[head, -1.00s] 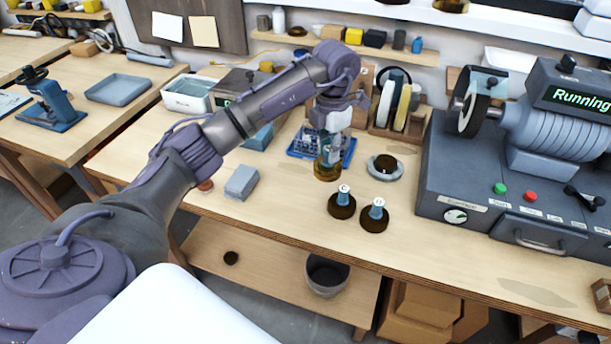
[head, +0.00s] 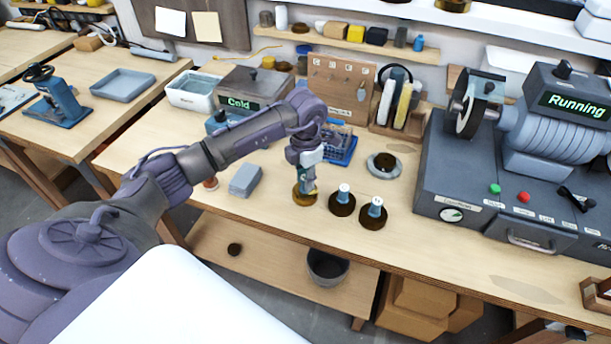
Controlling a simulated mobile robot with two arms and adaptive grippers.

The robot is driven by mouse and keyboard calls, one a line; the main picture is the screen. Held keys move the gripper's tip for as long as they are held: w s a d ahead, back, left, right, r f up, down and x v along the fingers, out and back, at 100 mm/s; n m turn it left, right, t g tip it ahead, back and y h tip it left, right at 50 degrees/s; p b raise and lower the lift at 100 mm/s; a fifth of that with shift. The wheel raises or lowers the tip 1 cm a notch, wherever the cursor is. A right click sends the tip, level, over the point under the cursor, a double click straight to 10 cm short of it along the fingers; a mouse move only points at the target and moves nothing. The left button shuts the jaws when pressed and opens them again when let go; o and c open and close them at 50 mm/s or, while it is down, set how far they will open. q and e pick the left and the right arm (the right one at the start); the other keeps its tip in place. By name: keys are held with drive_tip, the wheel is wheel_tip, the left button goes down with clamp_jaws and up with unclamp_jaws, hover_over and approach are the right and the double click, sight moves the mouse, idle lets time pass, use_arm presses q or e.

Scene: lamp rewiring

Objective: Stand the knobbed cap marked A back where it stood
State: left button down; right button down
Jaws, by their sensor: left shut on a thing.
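My left gripper (head: 305,186) points down and is shut on a knobbed cap (head: 304,199) with a round amber-brown base. The gripper hides its knob and any letter on it. The cap is at the left end of a line with two similar caps, a middle one (head: 342,207) and a right one (head: 374,216). Both stand upright on the bench with blue knobs and white tops; their letters are too small to read surely. The held cap is apart from the middle cap. I cannot tell whether its base touches the bench. My right gripper is not in view.
A grey block (head: 245,180) lies left of the held cap. A blue tray (head: 342,150) and a round grey dish (head: 383,166) are behind. The machine reading "Running" (head: 530,150) fills the right. The bench's front edge is close to the caps.

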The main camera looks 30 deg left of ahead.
use_arm(q)
drive_tip(key=shift+f, duration=0.15)
drive_tip(key=c, duration=0.9)
unclamp_jaws()
drive_tip(key=shift+c, duration=0.2)
drive_tip(key=shift+r, duration=0.5)
wheel_tip(320, 180, up, 11)
drive_tip(key=b, duration=0.3)
drive_tip(key=shift+r+b, duration=0.2)
drive_tip(key=shift+b, duration=0.15)
